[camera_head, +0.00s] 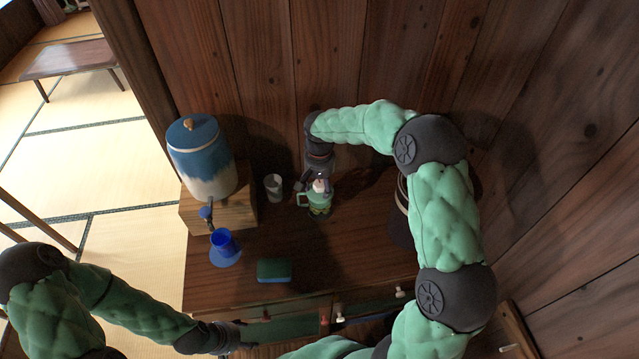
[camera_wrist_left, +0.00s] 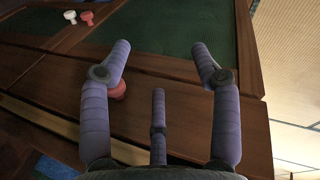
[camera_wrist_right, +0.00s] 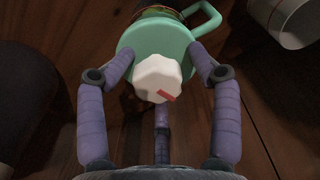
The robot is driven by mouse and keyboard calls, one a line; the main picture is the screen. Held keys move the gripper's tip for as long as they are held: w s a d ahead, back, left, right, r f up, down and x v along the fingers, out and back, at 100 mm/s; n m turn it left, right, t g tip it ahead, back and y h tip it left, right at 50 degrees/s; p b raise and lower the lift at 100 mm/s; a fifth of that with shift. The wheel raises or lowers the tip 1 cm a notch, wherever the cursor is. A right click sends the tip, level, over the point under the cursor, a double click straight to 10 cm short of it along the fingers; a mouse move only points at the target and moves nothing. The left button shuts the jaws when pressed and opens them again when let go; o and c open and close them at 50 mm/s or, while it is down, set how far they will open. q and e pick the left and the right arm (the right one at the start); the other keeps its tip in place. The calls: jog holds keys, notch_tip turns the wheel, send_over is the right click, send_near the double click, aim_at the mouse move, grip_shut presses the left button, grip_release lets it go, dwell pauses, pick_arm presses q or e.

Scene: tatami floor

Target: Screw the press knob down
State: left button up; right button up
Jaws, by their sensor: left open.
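The press knob (camera_wrist_right: 157,78) is a white faceted cap with a red mark, on top of a green round lid (camera_wrist_right: 158,38) with a green handle. In the head view the green vessel (camera_head: 318,204) stands on the wooden counter, with the knob (camera_head: 320,186) near my right gripper (camera_head: 318,178). My right gripper, also in its wrist view (camera_wrist_right: 158,62), is open, with one finger on each side of the knob; contact is unclear. My left gripper (camera_head: 240,334) is open and empty; its wrist view (camera_wrist_left: 160,55) shows it near the drawer fronts.
A grey cup (camera_head: 273,187) stands left of the vessel. A blue and white dispenser (camera_head: 203,160) stands on a wooden box (camera_head: 232,212). A blue cup (camera_head: 224,243) and a green block (camera_head: 273,270) are in front. A red drawer knob (camera_wrist_left: 118,89) is near my left fingers.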

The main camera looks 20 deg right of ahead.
aim_at(319, 184)
jog(key=shift+s+a+f, duration=0.25)
jog(key=shift+s+f, duration=0.1)
jog(key=shift+f, duration=0.15)
jog(key=shift+w+d+r+p, duration=0.1)
jog(key=shift+w+r+p, duration=0.05)
jog(key=shift+r+p, duration=1.05)
jog(key=shift+w+d+r+p, duration=0.1)
jog(key=shift+r+p, duration=0.55)
jog(key=shift+r, duration=0.95)
jog(key=shift+r+p, duration=1.4)
jog(key=shift+r, duration=0.7)
jog(key=shift+f, duration=0.1)
